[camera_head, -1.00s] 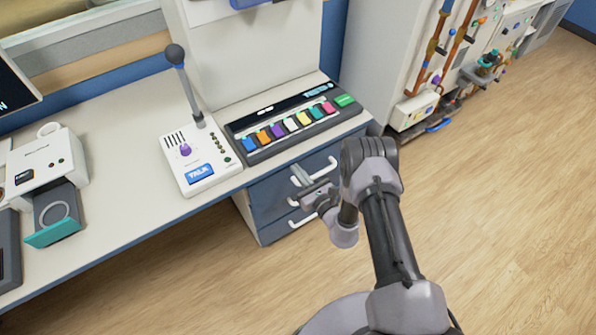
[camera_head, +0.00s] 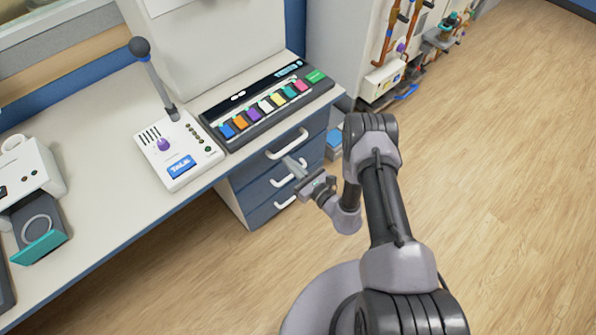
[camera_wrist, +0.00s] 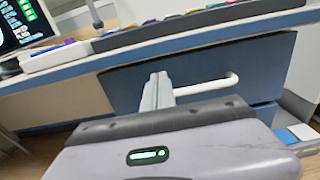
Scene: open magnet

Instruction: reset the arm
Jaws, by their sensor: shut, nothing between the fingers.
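My gripper (camera_head: 295,167) is in front of the drawer unit in the head view, with its fingers together and empty. In the wrist view the shut fingers of my gripper (camera_wrist: 158,88) point at a blue drawer front with a white handle (camera_wrist: 205,87). The fingertips appear close to the handle in the picture; I cannot tell whether they touch it. My arm is bent, with its elbow raised above the floor to the right of the drawers.
The desk (camera_head: 85,210) holds a talk panel (camera_head: 178,150) with a stalk microphone and a panel of coloured keys (camera_head: 265,105). Blue drawers (camera_head: 262,185) with white handles sit below. A white cabinet with pipes (camera_head: 385,75) stands behind. Open wooden floor (camera_head: 500,190) lies to the right.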

